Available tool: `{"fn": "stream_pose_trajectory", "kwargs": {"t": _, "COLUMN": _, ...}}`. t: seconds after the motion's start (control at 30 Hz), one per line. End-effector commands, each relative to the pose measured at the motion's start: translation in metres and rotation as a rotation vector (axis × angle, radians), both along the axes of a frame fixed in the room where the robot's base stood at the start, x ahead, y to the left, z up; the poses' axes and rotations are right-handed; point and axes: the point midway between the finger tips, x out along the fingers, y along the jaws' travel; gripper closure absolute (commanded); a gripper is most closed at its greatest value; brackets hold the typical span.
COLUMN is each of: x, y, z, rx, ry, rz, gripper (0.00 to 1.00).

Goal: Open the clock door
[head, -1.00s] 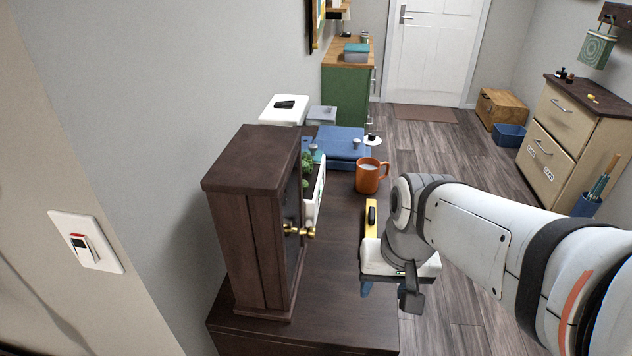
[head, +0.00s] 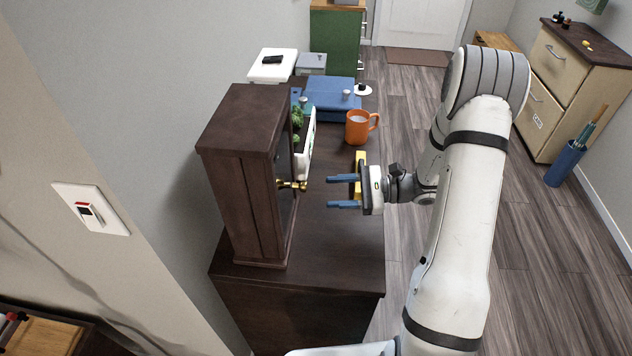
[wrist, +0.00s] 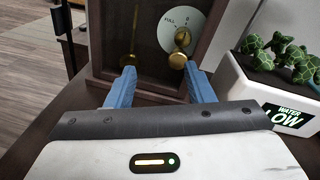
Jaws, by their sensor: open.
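The clock is a dark brown wooden case (head: 240,180) on the dark cabinet top, with its front facing right in the head view. A brass knob (head: 300,185) sticks out from its front. The door looks shut. My gripper (head: 330,191) is open and empty, its blue fingers pointing at the clock front, a short gap right of the knob. In the wrist view the knob lies between the fingertips (wrist: 160,86).
A white planter with green plants (head: 304,140) stands close beside the clock, and also shows right of my gripper in the wrist view (wrist: 245,95). An orange mug (head: 357,128) and a blue box (head: 325,100) stand farther back. The cabinet top (head: 325,245) before the clock is clear.

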Motion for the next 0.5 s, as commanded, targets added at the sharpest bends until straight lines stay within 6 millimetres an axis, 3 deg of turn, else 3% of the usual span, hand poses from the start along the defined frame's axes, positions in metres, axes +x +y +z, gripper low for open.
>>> {"fn": "stream_pose_trajectory", "kwargs": {"t": 0.23, "x": 0.017, "y": -0.010, "z": -0.014, "rx": 0.090, "ry": 0.038, "rz": -0.098, "gripper": 0.52}}
{"fn": "stream_pose_trajectory", "kwargs": {"t": 0.5, "x": 0.025, "y": 0.029, "z": -0.013, "rx": 0.090, "ry": 0.039, "rz": -0.096, "gripper": 0.52}}
